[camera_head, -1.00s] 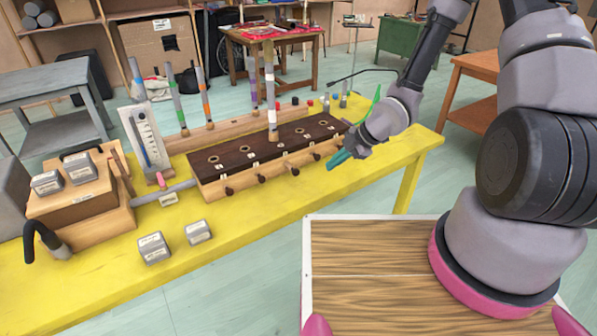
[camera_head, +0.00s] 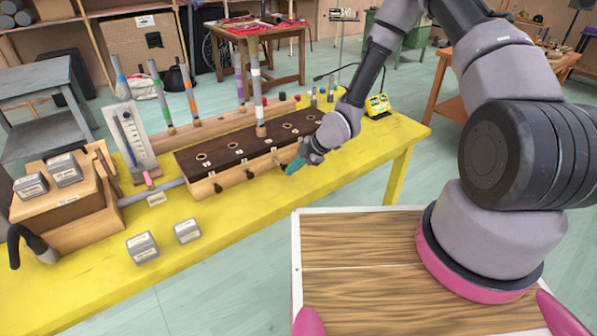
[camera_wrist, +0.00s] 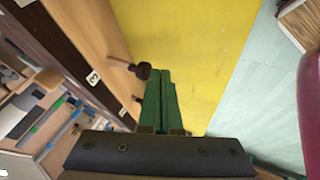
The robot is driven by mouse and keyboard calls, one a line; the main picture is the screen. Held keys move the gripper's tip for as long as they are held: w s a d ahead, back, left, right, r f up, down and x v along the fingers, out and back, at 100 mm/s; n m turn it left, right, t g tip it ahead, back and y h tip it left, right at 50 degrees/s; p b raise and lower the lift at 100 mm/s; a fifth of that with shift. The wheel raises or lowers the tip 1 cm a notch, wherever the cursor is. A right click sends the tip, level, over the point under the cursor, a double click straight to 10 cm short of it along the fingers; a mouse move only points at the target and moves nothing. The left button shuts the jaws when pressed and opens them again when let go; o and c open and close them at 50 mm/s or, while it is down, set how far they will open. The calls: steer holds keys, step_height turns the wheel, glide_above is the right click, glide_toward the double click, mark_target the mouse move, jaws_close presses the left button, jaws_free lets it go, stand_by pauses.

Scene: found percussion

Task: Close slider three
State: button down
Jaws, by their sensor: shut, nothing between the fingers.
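The long dark-topped wooden box (camera_head: 232,148) lies on the yellow table, with a row of holes on top and dark slider knobs along its front. The third slider's knob (camera_wrist: 142,70) stands out beside a label that looks like 3 in the wrist view. My gripper (camera_head: 290,171) is shut and empty, low at the box's front right. Its green fingertips (camera_wrist: 161,72) are right beside that knob, over the yellow side; I cannot tell whether they touch. Another knob (camera_wrist: 136,98) shows nearer the wrist. In the head view my gripper covers part of the right-hand front.
Two grey blocks (camera_head: 187,230) (camera_head: 142,247) stand at the front left. Colour-banded upright rods (camera_head: 190,92) stand behind the box. A yellow device (camera_head: 378,105) sits at the table's back right.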

mark_target(286, 165)
steer(key=shift+w, duration=0.1)
steer(key=shift+w+a+r, duration=0.1)
steer(key=shift+w+a, duration=0.45)
steer(key=shift+w, duration=0.25)
steer(key=shift+w+a, duration=0.55)
steer(key=shift+w, duration=0.25)
